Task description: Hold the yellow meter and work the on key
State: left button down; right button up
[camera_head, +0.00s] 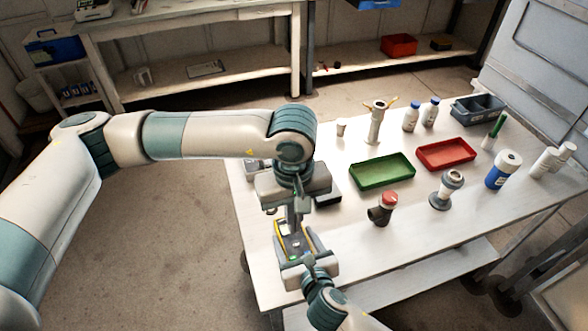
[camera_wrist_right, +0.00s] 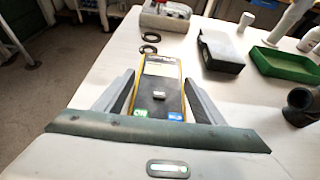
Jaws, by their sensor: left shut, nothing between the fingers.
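The yellow meter (camera_wrist_right: 158,70) has a dark face and lies between the two fingers of my right gripper (camera_wrist_right: 160,98), which press against its sides. A green key (camera_wrist_right: 143,112) and a blue key (camera_wrist_right: 175,115) show at its near end, with a small dark raised part between and beyond them. Their lettering is too small to read. In the head view, the meter's yellow edge (camera_head: 279,232) shows near the table's left edge. My left gripper (camera_head: 292,226) is shut and empty, pointing down over the meter and hiding part of it. I cannot tell whether its tips touch the meter.
A black box (camera_wrist_right: 220,50) and a grey device (camera_wrist_right: 165,16) stand beyond the meter. The front middle is clear.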

jog(key=shift+o, duration=1.1)
jog(key=v, duration=1.2)
jog(key=shift+s+f, duration=0.1)
